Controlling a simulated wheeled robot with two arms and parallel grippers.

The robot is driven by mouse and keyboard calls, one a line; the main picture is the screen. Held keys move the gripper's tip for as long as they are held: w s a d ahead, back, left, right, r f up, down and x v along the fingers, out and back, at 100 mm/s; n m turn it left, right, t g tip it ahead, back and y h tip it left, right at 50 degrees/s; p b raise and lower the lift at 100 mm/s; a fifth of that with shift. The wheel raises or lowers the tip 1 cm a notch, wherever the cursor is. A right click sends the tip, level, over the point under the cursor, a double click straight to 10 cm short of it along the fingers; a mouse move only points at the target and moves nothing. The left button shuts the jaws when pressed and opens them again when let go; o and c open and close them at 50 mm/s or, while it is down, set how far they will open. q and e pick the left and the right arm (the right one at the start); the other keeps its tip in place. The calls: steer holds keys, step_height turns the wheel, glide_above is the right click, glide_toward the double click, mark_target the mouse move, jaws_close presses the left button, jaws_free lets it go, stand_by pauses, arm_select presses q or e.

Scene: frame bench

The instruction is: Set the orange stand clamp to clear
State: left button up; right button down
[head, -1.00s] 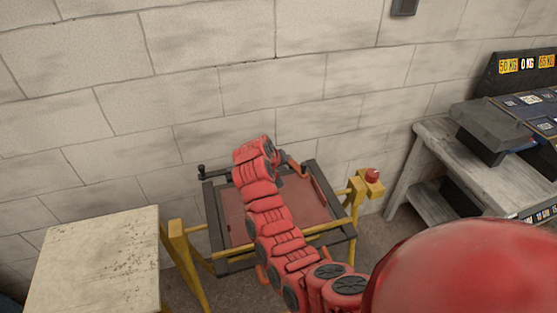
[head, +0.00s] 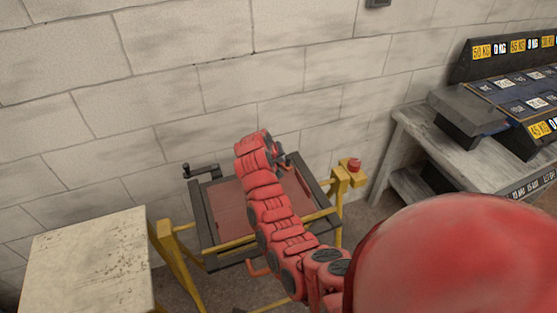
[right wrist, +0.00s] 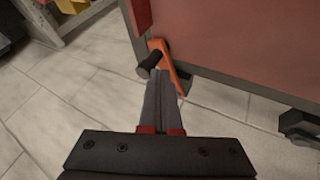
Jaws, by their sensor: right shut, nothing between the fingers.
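The orange stand clamp (right wrist: 180,76) is a lever with a black knob, at the edge of the red panel in the right wrist view. My right gripper (right wrist: 163,78) is shut and empty, its fingertips close to the lever and just below the knob; I cannot tell whether they touch. In the head view my right gripper (head: 280,160) is small and partly hidden by my red arm, at the far side of the dark frame. I cannot make out the lever beside it there. My left gripper is not in view.
The dark frame (head: 204,220) with its red panel (head: 230,205) sits on a yellow stand (head: 176,262). A black crank (head: 200,170) sticks out at its left corner. A worn table (head: 85,260) stands left, a grey bench (head: 440,145) right. A block wall is behind.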

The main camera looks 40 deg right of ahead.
steer(key=shift+s+d+f+b, duration=0.1)
steer(key=shift+d+b, duration=0.25)
steer(key=shift+d, duration=0.1)
steer(key=shift+s+d+b, duration=0.1)
steer(key=shift+d+b, duration=0.2)
steer(key=shift+d, duration=0.45)
steer(key=d+n+t+y, duration=0.1)
steer(key=d+n, duration=0.1)
steer(key=d+n+t+b, duration=0.1)
steer(key=d+n, duration=0.1)
steer(key=shift+d+y, duration=0.15)
steer(key=shift+y, duration=0.25)
steer(key=shift+w+d+f+n+t+b, duration=0.1)
steer(key=shift+w+d+n+t+b, duration=0.25)
steer(key=shift+n, duration=0.35)
steer(key=w+d+n+y+b, duration=0.1)
steer(key=d+n+b, duration=0.1)
steer(key=b, duration=0.2)
steer(key=w+d+n+t+y+b, duration=0.1)
steer(key=w+n+y+b, duration=0.1)
steer(key=b, duration=0.3)
steer(key=shift+w+d+f+n+y, duration=0.1)
steer(key=shift+w+d+n+y, duration=0.1)
steer(key=shift+d+n+y, duration=0.3)
steer(key=shift+w+r+b, duration=0.15)
steer(key=shift+r+b, duration=0.2)
steer(key=shift+b, duration=0.5)
steer(key=shift+d+r, duration=0.1)
steer(key=shift+r, duration=0.05)
